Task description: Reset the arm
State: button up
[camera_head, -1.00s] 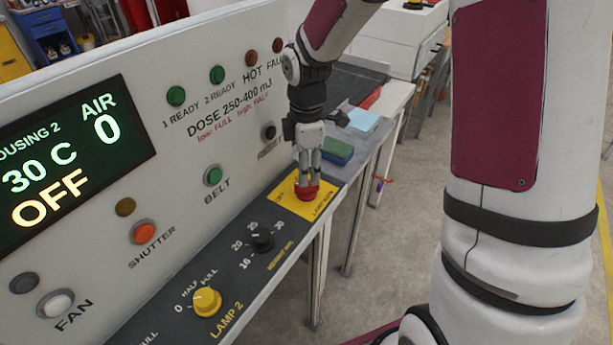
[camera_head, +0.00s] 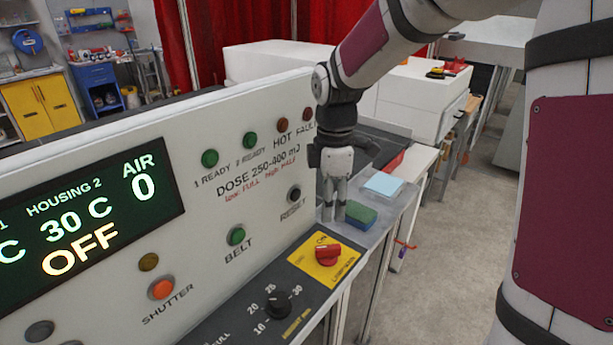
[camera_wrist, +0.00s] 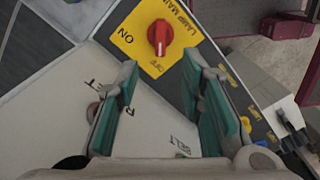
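My gripper (camera_head: 333,215) hangs with its fingers pointing down, beside the right end of the control panel and behind the red lamp main knob (camera_head: 327,254). In the wrist view my gripper (camera_wrist: 163,62) is open, its teal fingers apart with nothing between them. The red knob (camera_wrist: 161,37) shows beyond the fingertips, untouched, on its yellow plate (camera_wrist: 128,50). Its handle lies in line with the OFF mark; the ON mark is to the side. The display (camera_head: 85,215) reads 30 C, OFF and AIR 0.
The white panel (camera_head: 225,120) carries the reset button (camera_head: 294,194), belt button (camera_head: 236,236) and orange shutter button (camera_head: 161,289). A green-blue block (camera_head: 358,214) and light blue pad (camera_head: 384,185) lie close behind my gripper. Floor on the right is clear.

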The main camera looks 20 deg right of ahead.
jog(key=shift+r, duration=0.1)
jog(key=s+r+m+t+b, duration=0.1)
jog(key=s+r+m+t, duration=0.1)
jog(key=s+r+m, duration=0.3)
jog(key=s+r+m+t+b, duration=0.1)
jog(key=s+r+m+t, duration=0.2)
jog(key=s+m, duration=0.8)
jog(key=shift+s+d+r+t, duration=0.3)
jog(key=shift+s+r, duration=0.55)
jog(key=shift+s, duration=0.35)
